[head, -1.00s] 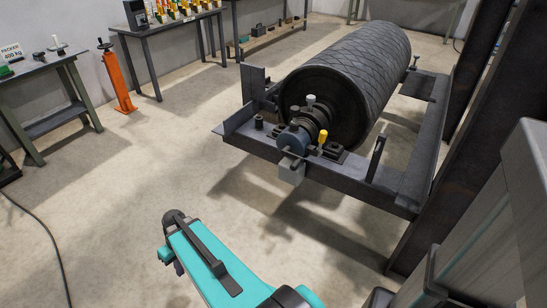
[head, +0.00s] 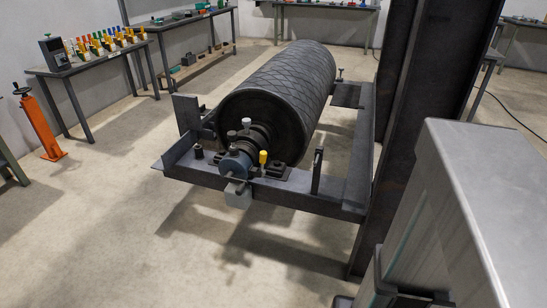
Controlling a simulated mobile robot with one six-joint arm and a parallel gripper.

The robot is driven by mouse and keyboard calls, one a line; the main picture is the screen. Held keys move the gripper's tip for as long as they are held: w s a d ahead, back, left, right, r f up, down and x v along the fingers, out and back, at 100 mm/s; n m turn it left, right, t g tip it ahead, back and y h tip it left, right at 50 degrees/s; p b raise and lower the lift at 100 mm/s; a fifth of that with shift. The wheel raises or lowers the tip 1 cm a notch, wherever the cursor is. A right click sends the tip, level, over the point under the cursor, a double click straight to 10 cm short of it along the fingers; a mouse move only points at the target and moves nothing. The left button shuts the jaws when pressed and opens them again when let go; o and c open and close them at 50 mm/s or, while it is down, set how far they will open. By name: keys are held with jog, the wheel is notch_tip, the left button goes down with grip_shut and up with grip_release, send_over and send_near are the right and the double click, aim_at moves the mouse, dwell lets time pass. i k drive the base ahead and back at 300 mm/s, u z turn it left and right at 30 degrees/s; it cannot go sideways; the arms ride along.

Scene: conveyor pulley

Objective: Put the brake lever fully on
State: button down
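The conveyor pulley (head: 290,88), a dark drum with a diamond-grooved face, lies in a dark steel frame (head: 290,193). A short dark upright lever (head: 316,170) stands on the near rail, right of the pulley's end. It looks like the brake lever, but I cannot be sure of this or of its setting. A small yellow-topped handle (head: 263,158) stands upright beside the shaft's bearing (head: 236,163). My gripper is not in view.
A dark steel column (head: 405,110) rises right of the frame. A large grey metal body (head: 470,200) fills the lower right. An orange stand with a handwheel (head: 38,125) and a tool bench (head: 85,66) are at left. The floor in front (head: 130,240) is clear.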

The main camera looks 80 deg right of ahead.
aim_at(262, 154)
jog(key=z, duration=0.35)
jog(key=k, duration=0.4)
jog(key=z, duration=0.35)
jog(key=i, duration=0.5)
